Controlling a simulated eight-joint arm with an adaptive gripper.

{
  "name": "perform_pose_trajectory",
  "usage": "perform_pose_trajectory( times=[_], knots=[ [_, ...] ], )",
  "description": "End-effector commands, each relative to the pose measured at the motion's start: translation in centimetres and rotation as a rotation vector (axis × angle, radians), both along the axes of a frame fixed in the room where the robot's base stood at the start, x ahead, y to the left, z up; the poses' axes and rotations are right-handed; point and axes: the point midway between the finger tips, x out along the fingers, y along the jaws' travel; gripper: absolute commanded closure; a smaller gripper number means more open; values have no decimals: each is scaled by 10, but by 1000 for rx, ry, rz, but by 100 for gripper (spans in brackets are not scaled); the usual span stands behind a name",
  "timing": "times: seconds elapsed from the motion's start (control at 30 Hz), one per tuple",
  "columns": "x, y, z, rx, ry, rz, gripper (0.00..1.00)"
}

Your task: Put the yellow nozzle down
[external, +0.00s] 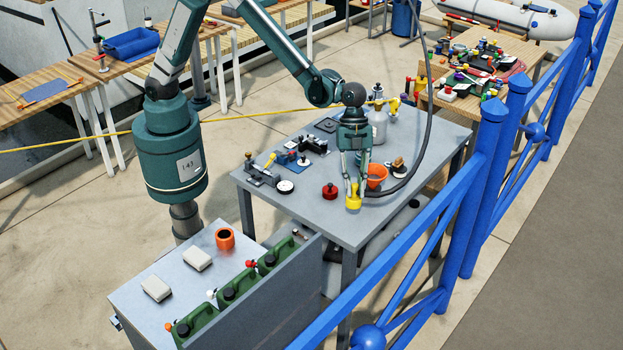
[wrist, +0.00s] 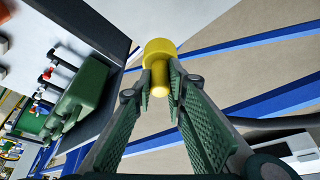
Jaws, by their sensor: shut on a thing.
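The yellow nozzle (external: 353,198) shows near the front part of the grey metal table (external: 300,203), below my gripper (external: 354,182). In the wrist view my gripper (wrist: 161,84) is shut on the yellow nozzle (wrist: 160,50). The two green ribbed fingers close around its narrower part, and its wider end sticks out past the fingertips. I cannot tell whether the nozzle touches the tabletop or hangs just above it.
An orange funnel (external: 376,175) stands close behind the nozzle, and a red round part (external: 330,192) lies to its left. A grey bottle (external: 378,128) stands farther back. A black hose (external: 428,110) curves down at the right. A blue railing (external: 440,210) runs alongside.

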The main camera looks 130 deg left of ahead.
Motion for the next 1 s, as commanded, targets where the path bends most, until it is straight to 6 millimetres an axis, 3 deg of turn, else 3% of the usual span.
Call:
perform_pose_trajectory(
  times=[0.17, 0.47, 0.77, 1.0],
  knots=[
    [0, 0, 11, 0, 0, 0, 97],
    [0, 0, 51, 0, 0, 0, 97],
    [-32, 49, 52, 4, 4, 3, 97],
    [-73, 100, 52, 7, 7, 2, 97]
  ],
)
